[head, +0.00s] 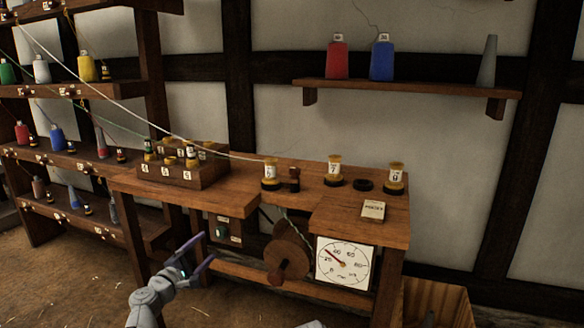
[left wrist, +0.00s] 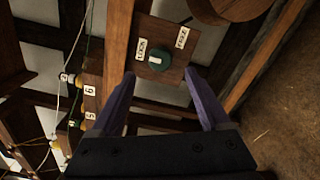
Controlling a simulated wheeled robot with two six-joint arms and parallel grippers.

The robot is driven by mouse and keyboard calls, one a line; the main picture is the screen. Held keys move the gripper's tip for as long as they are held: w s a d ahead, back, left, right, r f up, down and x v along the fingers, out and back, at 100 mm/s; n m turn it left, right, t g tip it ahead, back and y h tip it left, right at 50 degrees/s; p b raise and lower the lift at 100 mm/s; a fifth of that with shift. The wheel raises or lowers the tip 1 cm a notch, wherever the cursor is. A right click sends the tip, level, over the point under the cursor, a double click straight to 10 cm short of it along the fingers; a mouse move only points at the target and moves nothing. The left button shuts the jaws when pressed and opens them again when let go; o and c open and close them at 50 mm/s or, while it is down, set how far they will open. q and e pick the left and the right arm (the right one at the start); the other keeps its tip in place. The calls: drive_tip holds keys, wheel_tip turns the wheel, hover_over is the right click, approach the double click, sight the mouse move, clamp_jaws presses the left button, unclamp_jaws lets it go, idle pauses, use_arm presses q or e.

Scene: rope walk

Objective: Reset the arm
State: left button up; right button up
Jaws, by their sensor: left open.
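My left gripper (head: 190,262) is low in front of the wooden bench (head: 255,197), with its purple fingers apart and nothing between them. In the left wrist view the open fingers (left wrist: 160,100) point toward a wooden panel with a round green knob (left wrist: 154,59) and two white labels beside it. The gripper appears apart from the knob. The panel (head: 229,231) also shows under the bench top in the head view. My right gripper does not clearly show.
A dial gauge (head: 343,263) and a wooden wheel (head: 287,258) are at the bench front. Numbered spools, one of them here (head: 334,170), stand on top. A block (head: 185,172) holds several small spools. A pale cord (head: 130,115) runs from the left rack (head: 70,92) to the bench.

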sight(219, 236)
use_arm(q)
drive_tip(key=x, duration=0.7)
drive_tip(key=shift+w, duration=0.3)
drive_tip(key=shift+s+m, duration=0.15)
drive_tip(key=shift+m, duration=0.75)
drive_tip(key=m, duration=0.8)
drive_tip(key=shift+f+m, duration=0.1)
drive_tip(key=shift+m, duration=0.2)
drive_tip(key=m, duration=0.5)
drive_tip(key=shift+m, duration=0.4)
drive_tip(key=m, duration=0.5)
drive_tip(key=shift+m, duration=0.3)
